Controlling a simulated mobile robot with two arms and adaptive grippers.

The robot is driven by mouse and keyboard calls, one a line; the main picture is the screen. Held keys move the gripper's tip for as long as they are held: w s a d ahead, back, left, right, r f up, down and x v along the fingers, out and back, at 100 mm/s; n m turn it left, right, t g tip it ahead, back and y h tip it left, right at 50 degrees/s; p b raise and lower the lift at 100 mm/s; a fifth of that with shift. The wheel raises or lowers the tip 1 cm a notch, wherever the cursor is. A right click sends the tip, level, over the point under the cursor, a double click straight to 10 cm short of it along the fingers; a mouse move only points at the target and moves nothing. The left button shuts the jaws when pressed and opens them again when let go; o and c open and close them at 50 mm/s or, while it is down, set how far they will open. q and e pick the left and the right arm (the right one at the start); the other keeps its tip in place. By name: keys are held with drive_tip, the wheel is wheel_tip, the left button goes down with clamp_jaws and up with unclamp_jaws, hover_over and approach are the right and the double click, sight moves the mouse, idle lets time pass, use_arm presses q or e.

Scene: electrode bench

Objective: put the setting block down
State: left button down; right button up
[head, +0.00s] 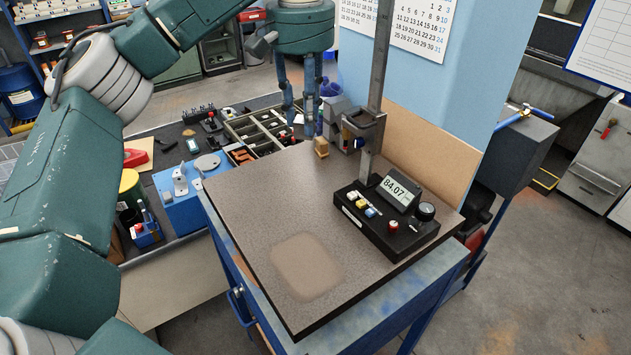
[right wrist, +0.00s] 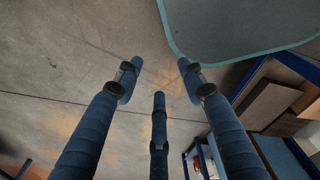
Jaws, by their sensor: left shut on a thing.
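The setting block (head: 321,149), a small tan block, is at the back of the speckled stone plate (head: 250,205) in the head view. My left gripper (head: 303,122) comes down from above, its blue fingers shut on the block's upper end. The fingers hide part of its top, and I cannot tell whether its underside touches the plate. My right gripper (right wrist: 160,85) shows in the right wrist view with three fingers spread and nothing between them, above the floor.
A column stand (head: 374,90) with a slide rises right of the block. A black readout box (head: 385,235) showing 84.07 sits on the plate's right. A paler patch (head: 306,267) marks the bare front. A parts tray (head: 245,125) lies behind left.

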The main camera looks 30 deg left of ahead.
use_arm(q)
drive_tip(key=f, duration=0.2)
drive_tip(key=shift+s+f, duration=0.3)
drive_tip(key=f+p, duration=0.1)
drive_tip(key=f, duration=0.5)
drive_tip(key=w+f+p, duration=0.1)
drive_tip(key=f, duration=0.2)
drive_tip(key=shift+f+p, duration=0.1)
drive_tip(key=shift+p, duration=0.25)
wheel_tip(320, 180, down, 4)
drive_tip(key=shift+p, duration=0.6)
drive_tip(key=shift+s+f, duration=0.1)
drive_tip(key=shift+f, duration=0.1)
drive_tip(key=c, duration=1.4)
unclamp_jaws()
drive_tip(key=shift+c, duration=0.2)
drive_tip(key=shift+o, duration=0.4)
drive_tip(key=shift+r, duration=0.15)
use_arm(e)
drive_tip(key=r, duration=0.1)
drive_tip(key=s+r, duration=0.1)
drive_tip(key=r, duration=0.1)
drive_tip(key=shift+a+r, duration=0.1)
drive_tip(key=shift+r, duration=0.1)
